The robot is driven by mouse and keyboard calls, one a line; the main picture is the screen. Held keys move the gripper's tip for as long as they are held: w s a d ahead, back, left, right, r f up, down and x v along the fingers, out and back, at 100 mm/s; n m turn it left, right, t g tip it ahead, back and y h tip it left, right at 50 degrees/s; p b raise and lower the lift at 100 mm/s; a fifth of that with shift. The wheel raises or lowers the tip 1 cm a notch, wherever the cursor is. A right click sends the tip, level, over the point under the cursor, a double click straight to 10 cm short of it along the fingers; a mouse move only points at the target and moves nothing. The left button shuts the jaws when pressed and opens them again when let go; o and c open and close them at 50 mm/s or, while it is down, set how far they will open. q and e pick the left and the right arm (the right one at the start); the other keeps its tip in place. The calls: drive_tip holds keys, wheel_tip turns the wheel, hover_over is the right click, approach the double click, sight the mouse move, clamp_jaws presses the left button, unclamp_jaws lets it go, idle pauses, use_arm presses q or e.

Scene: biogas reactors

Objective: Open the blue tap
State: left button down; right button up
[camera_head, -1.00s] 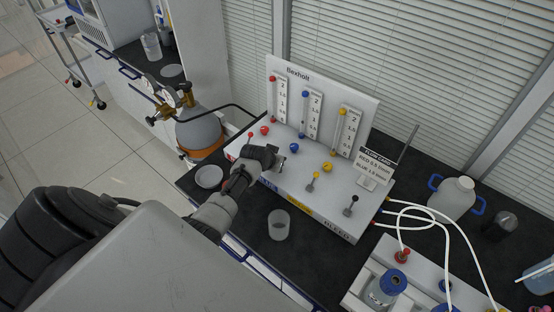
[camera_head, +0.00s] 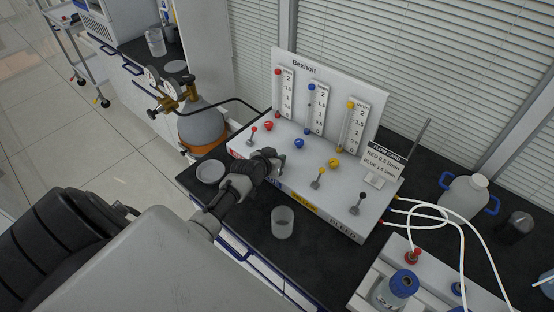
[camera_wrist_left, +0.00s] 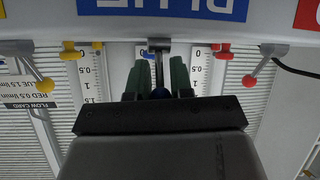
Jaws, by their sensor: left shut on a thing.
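The blue tap is a lever on the sloped white gas panel (camera_head: 340,211). My left gripper (camera_head: 274,164) covers it in the head view. In the left wrist view, which shows the panel upside down, the blue tap's grey stem (camera_wrist_left: 158,66) and dark blue ball (camera_wrist_left: 160,92) sit between the two green fingers of my left gripper (camera_wrist_left: 159,84), which is shut on them. The blue "BLUE" label (camera_wrist_left: 180,6) is at the top of that view. A blue knob (camera_head: 299,144) sits behind the gripper on the panel. My right gripper is out of view.
The red tap (camera_head: 252,131) is left of my gripper; yellow (camera_head: 319,175) and black (camera_head: 360,199) levers are to its right. A clear beaker (camera_head: 282,222) stands on the dark bench in front of the panel. A shallow dish (camera_head: 210,171) lies left of the arm.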

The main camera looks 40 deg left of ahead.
use_arm(q)
drive_tip(key=shift+f, duration=0.1)
drive_tip(key=c, duration=1.2)
unclamp_jaws()
drive_tip(key=shift+o, duration=0.2)
drive_tip(key=shift+s, duration=0.15)
drive_tip(key=v, duration=1)
drive_tip(key=shift+s+r+b, duration=0.25)
drive_tip(key=shift+b, duration=0.1)
